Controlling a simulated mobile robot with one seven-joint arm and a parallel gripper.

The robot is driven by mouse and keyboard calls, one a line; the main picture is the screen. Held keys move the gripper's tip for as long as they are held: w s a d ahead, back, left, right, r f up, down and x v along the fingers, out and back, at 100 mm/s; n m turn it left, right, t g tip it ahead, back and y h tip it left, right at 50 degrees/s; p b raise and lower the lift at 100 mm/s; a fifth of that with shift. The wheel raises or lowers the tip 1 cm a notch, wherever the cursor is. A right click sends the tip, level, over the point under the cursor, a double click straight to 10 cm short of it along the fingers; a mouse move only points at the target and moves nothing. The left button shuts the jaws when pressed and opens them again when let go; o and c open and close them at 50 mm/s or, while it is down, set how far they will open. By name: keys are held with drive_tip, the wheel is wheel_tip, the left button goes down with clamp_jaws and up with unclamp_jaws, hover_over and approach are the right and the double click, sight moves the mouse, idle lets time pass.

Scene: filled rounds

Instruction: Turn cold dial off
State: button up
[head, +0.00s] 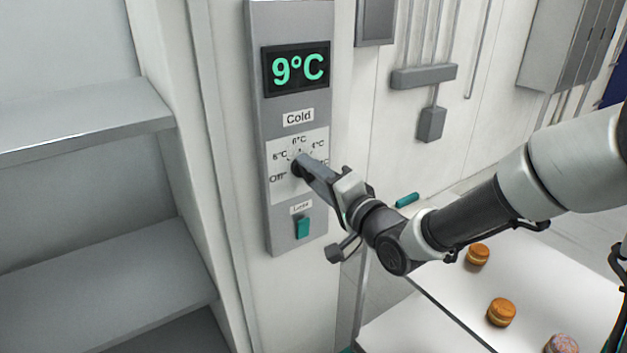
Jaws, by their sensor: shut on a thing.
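A grey control panel (254,110) is mounted upright on the white wall. Its dark display (298,69) reads 9°C in green. Below the "Cold" label (298,117), a white dial plate (277,143) carries temperature marks and an "Off" mark at its lower left. The dark cold dial (298,166) sits on this plate, largely hidden by my gripper. My gripper (304,165) reaches in from the right and is shut on the dial. Which mark the dial points to is hard to tell.
A teal rocker switch (302,227) is under the dial. White shelves (80,118) stand at left. At right, a white table (545,265) holds several round filled pastries (501,312). A grey conduit box (431,124) is on the wall.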

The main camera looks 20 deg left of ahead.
drive_tip(key=n+b, duration=0.5)
drive_tip(key=n, duration=0.3)
drive_tip(key=shift+f, duration=0.1)
drive_tip(key=n+b, duration=0.4)
drive_tip(key=shift+s+a+n, duration=0.1)
drive_tip(key=shift+n, duration=0.3)
drive_tip(key=shift+n+b, duration=1.2)
drive_tip(key=shift+n, duration=0.4)
drive_tip(key=shift+r+n, duration=0.25)
drive_tip(key=shift+n, duration=0.05)
drive_tip(key=o, duration=1.1)
drive_tip(key=shift+c, duration=0.2)
drive_tip(key=shift+f, duration=0.1)
